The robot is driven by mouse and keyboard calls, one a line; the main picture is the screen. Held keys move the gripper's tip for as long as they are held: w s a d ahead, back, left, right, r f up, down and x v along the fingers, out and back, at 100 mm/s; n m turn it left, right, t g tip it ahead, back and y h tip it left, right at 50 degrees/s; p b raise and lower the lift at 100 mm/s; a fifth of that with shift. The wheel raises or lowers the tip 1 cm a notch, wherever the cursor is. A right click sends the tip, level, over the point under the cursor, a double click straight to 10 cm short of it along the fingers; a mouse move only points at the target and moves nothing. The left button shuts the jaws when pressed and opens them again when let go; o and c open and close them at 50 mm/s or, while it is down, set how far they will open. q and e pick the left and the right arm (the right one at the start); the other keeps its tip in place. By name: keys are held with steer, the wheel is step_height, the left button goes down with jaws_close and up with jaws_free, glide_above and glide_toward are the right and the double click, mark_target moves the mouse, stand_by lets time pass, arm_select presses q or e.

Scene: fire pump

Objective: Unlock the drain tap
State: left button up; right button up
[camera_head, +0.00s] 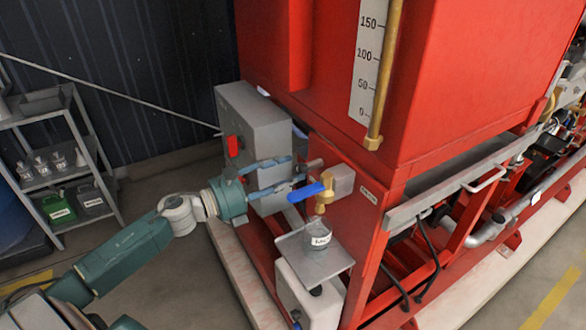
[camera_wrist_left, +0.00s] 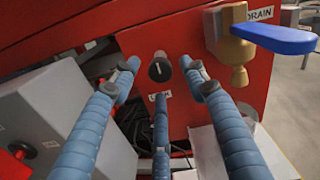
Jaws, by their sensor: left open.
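The drain tap (camera_head: 326,187) is brass with a blue lever (camera_head: 305,192) on the red panel. In the left wrist view the tap (camera_wrist_left: 236,50) is at the upper right, its blue lever (camera_wrist_left: 275,38) pointing right, by a "DRAIN" label. A dark round knob (camera_wrist_left: 160,67) sits on the panel left of the tap. It also shows in the head view (camera_head: 315,163). My left gripper (camera_head: 298,172) is open and empty; its blue fingers (camera_wrist_left: 160,82) point at the panel and spread around the knob's line. Whether they touch it, I cannot tell. My right gripper is out of view.
A labelled cup (camera_head: 318,237) stands on a small tray (camera_head: 341,255) below the tap. A grey box (camera_head: 256,130) with a red switch is left of the panel. The red tank (camera_head: 440,90) rises above. A shelf (camera_head: 65,180) with bottles and cans stands at the left.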

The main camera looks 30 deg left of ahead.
arm_select(q)
steer(key=shift+x, duration=0.75)
steer(key=shift+w, duration=0.25)
steer(key=shift+d, duration=0.1)
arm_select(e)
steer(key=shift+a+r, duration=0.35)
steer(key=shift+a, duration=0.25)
arm_select(q)
steer(key=shift+c, duration=0.5)
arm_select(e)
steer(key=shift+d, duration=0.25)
arm_select(q)
jaws_close()
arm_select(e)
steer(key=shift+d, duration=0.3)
